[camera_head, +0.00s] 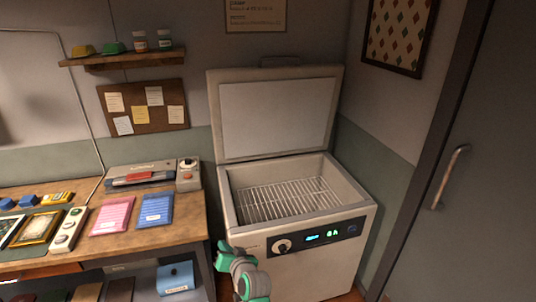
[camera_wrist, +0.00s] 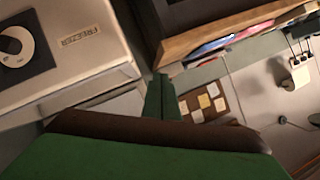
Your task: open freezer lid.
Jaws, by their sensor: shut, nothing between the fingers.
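The white chest freezer (camera_head: 312,262) stands in the corner, right of the wooden counter. Its lid (camera_head: 275,118) is raised, standing upright and tilted back towards the wall. A wire rack (camera_head: 283,200) shows inside the open compartment. The front panel (camera_head: 319,237) has a knob and lit green and blue displays. My arm shows at the freezer's lower left front in the head view; the fingertips cannot be made out there. In the wrist view my green gripper (camera_wrist: 162,95) is shut and empty, beside the freezer's front (camera_wrist: 75,50) with its "FREEZER" label. The lid is outside the wrist view.
The counter (camera_head: 186,225) left of the freezer holds pink and blue packets, a sealing device and a framed picture. A shelf (camera_head: 122,60) with jars is above. A grey door (camera_head: 470,200) with a handle stands at the right.

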